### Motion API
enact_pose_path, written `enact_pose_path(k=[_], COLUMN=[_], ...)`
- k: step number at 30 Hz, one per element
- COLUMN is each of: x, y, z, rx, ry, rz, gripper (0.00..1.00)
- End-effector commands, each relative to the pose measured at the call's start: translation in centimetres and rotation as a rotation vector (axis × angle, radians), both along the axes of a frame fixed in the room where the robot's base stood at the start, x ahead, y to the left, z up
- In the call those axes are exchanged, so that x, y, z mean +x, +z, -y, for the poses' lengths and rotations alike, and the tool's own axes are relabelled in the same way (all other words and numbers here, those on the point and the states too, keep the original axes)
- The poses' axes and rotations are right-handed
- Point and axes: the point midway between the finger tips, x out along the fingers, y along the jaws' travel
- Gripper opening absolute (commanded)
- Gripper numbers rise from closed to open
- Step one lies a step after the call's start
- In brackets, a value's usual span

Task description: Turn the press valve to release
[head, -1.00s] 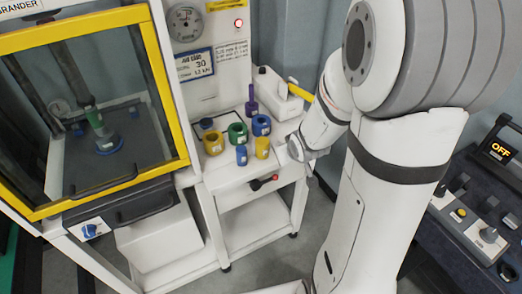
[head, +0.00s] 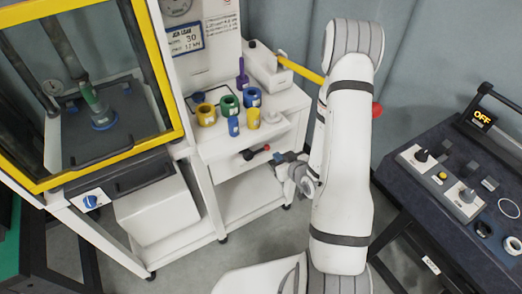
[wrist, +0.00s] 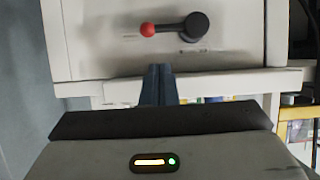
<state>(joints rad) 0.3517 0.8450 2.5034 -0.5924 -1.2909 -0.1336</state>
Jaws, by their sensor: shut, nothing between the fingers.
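The valve lever (head: 257,152), a black hub and arm with a red ball end, is on the front of the white stand beside the press. In the wrist view the valve lever (wrist: 175,26) lies level, ball to the left and round black hub to the right. My gripper (head: 279,158) is just right of the red ball in the head view, apart from it. In the wrist view my gripper (wrist: 158,68) has its fingers together and empty, below the lever in the picture. Small marks by the hub are unreadable.
Colored rings (head: 229,105) and a purple tool (head: 242,72) stand on the white stand. A yellow-framed press door (head: 96,168) and a blue knob (head: 90,201) are left. A yellow pump handle (head: 300,69) passes behind my arm. A dark console (head: 455,215) reads OFF at right.

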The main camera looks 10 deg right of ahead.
Motion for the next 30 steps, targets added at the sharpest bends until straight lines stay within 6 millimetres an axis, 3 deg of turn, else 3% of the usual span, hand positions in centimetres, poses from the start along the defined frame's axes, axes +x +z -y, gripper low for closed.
enact_pose_path(k=[14, 30], x=[0.1, 1.7], y=[-0.2, -1.2], z=[-0.9, -1.3], rx=[0.006, 0.009], ry=[0.019, 0.028], rz=[0.006, 0.009], gripper=[0.0, 0.0])
